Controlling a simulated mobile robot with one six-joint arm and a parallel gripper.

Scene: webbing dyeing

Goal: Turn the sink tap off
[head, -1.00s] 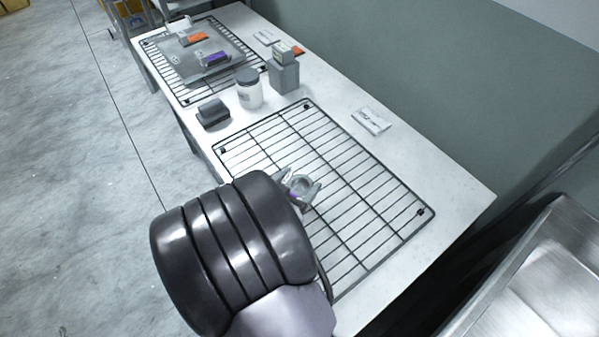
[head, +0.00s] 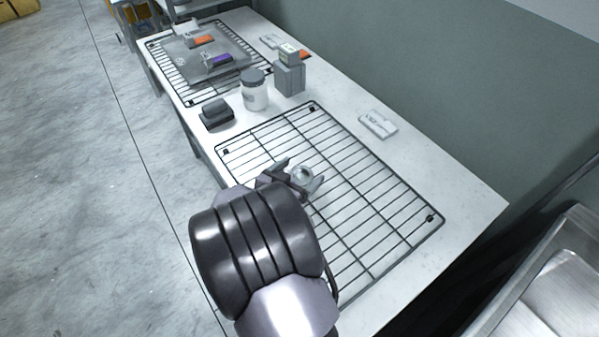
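The metal sink (head: 572,245) shows only in part at the lower right corner of the head view. Its tap is not in view. My gripper (head: 303,180) is over the near wire rack, well to the left of the sink. Its two fingers stand apart. A small round, light part shows between them, and I cannot tell if it belongs to the gripper. My dark ribbed arm hides the near left part of the rack.
The white table (head: 455,195) carries a near wire rack (head: 385,195) and a far one. A lidded jar (head: 254,92), a grey box (head: 289,77), a dark block (head: 216,113) and a white card (head: 378,124) lie between or beside them. Open floor (head: 70,200) is at left.

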